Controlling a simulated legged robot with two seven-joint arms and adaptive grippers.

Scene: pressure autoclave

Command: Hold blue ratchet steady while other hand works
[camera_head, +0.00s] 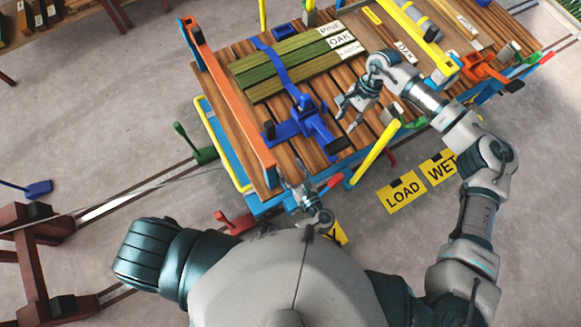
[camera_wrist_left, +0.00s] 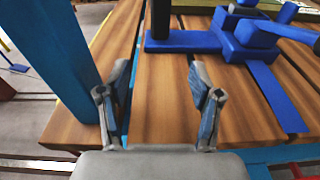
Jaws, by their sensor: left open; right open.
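The blue ratchet (camera_head: 312,122) lies on the wooden deck, with a blue strap (camera_head: 273,62) running from it across a stack of green boards (camera_head: 290,68). In the left wrist view the ratchet (camera_wrist_left: 243,40) is ahead and to the right, with a black post at its left end. My left gripper (camera_head: 296,183) is at the near edge of the deck, open and empty, apart from the ratchet; its fingers show in the left wrist view (camera_wrist_left: 158,74). My right gripper (camera_head: 347,118) is open above the deck, just right of the ratchet; any contact is unclear.
An orange rail (camera_head: 232,95) stands along the deck's left side, and a blue post (camera_wrist_left: 62,60) is close left of my left gripper. A yellow post (camera_head: 374,152) stands at the near right. Yellow LOAD (camera_head: 402,191) and WET (camera_head: 438,167) signs lie on the floor.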

